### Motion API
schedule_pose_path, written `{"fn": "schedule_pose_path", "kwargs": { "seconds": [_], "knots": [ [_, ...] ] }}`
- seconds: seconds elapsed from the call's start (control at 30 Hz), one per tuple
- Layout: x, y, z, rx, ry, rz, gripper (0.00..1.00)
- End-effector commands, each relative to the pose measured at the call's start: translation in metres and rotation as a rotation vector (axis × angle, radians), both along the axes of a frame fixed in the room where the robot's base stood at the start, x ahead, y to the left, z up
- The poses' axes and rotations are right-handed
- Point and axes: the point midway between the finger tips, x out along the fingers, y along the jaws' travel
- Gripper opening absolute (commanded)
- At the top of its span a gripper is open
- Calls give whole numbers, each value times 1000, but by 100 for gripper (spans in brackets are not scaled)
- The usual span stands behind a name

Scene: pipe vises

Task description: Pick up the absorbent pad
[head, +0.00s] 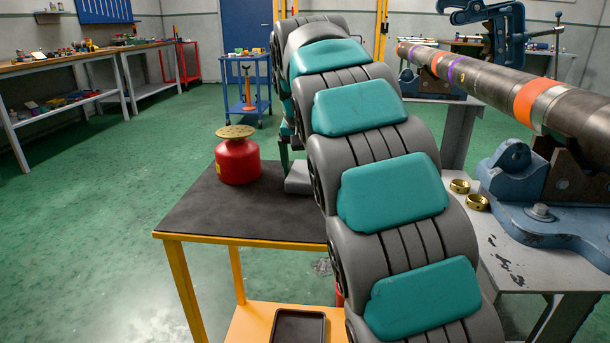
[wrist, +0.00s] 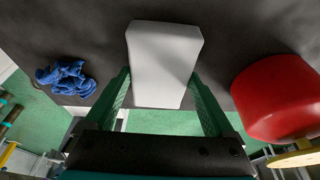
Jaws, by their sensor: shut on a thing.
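The absorbent pad is a light grey block (wrist: 165,55) between the two green fingers of my gripper (wrist: 163,98) in the wrist view. The fingers are shut on its sides. In the head view part of the pad (head: 298,179) shows at the dark top of the yellow-framed table, left of my arm, which hides the rest. I cannot tell whether the pad touches the tabletop.
A red can (head: 238,161) with a brass-coloured top stands left of the pad on the table (head: 235,212). A crumpled blue rag (wrist: 66,76) lies on the dark surface. A clamped pipe (head: 500,82) and vise (head: 545,190) are at right.

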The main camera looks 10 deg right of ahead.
Motion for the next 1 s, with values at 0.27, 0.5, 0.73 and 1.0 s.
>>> {"fn": "schedule_pose_path", "kwargs": {
  "seconds": [0.27, 0.5, 0.73, 1.0],
  "knots": [
    [0, 0, 4, 0, 1, 0, 34],
    [2, 0, 27, 0, -3, 2, 34],
    [2, 1, 59, 0, -3, 2, 34],
    [1, 0, 90, 1, 0, 1, 34]
  ]
}}
